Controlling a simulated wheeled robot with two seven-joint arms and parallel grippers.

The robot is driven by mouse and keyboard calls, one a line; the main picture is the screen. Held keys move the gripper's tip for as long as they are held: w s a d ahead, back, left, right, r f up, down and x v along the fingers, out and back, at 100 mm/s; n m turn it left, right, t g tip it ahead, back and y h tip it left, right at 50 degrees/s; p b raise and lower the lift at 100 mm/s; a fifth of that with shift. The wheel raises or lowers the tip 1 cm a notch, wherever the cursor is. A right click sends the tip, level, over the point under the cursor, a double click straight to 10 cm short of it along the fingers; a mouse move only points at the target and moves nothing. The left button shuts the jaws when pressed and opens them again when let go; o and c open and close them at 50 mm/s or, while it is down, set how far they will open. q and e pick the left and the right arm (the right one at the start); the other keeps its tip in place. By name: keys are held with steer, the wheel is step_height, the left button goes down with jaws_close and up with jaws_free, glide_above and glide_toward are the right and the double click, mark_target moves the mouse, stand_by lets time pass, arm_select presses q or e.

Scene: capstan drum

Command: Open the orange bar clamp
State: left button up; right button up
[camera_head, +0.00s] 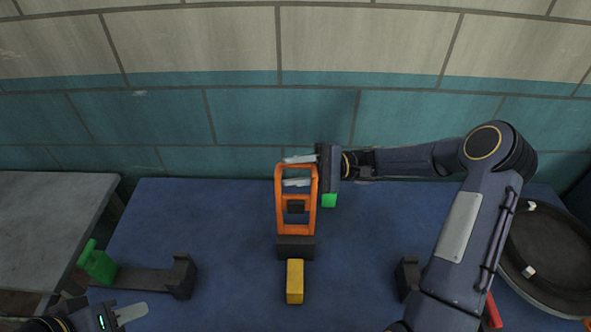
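The orange bar clamp (281,215) stands upright as a tall frame in the middle of the blue table, with a dark block (295,248) at its near end. My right gripper (297,171) is at the clamp's top, its two pale fingers apart, one above the top bar and one below it. I see no clear sign that the fingers press on the bar. My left gripper (130,313) is at the bottom left corner, partly cut off. Only one pale finger shows clearly, so its opening is unclear. It is well apart from the clamp.
A yellow block (295,282) lies in front of the clamp. A green piece (329,200) is just right of it. A green handle (97,262) and dark brackets (183,276) stand at left. A round dark tray (547,250) is at right. A tiled wall (250,115) rises behind.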

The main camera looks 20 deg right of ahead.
steer(key=b+v, duration=0.2)
steer(key=v, duration=0.5)
steer(key=shift+d, duration=0.45)
steer(key=shift+d+f, duration=0.1)
steer(key=b+v, duration=0.2)
steer(key=v, duration=0.6)
steer(key=shift+d+f, duration=0.3)
steer(key=shift+f, duration=0.1)
steer(key=shift+s, duration=0.1)
stand_by(0.8)
